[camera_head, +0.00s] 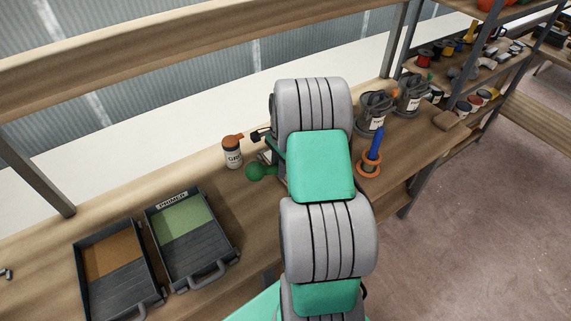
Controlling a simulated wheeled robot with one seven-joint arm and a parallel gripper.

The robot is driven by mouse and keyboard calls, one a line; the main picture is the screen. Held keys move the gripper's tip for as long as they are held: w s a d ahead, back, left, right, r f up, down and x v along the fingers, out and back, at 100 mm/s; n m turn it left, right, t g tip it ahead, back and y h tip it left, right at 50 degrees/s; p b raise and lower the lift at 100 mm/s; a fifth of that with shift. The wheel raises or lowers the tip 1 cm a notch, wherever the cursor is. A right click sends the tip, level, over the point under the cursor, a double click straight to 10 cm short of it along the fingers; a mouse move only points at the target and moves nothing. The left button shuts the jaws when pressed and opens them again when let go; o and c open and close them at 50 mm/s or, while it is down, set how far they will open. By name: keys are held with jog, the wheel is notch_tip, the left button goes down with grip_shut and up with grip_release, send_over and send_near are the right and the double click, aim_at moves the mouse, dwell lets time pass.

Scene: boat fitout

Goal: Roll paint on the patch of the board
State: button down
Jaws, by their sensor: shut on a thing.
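My arm fills the middle of the view and hides most of my gripper (267,146). Only a dark part of the gripper shows at the arm's left edge. Just below it a green rounded handle-like piece (261,172) sticks out to the left, and the gripper appears shut on it. The rest of that tool is hidden behind the arm. A dark tray labelled PRIMER (209,261) holds green paint at its far end. A second dark tray (122,290) to its left holds orange-brown paint. I cannot make out the board or its patch.
An orange-capped bottle (233,154) stands left of the gripper on the wooden bench (40,262). A blue-handled item in an orange holder (369,165) and two grey cans (372,112) stand right of my arm. A metal post (32,171) rises at the left. Shelves hold several small items.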

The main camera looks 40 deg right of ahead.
aim_at(260, 163)
jog(key=shift+a, duration=0.9)
jog(key=shift+w+a+p, duration=0.15)
jog(key=shift+a+p, duration=0.15)
jog(key=shift+a, duration=2.15)
notch_tip(260, 163, up, 6)
jog(key=p, duration=0.3)
jog(key=shift+r, duration=1.05)
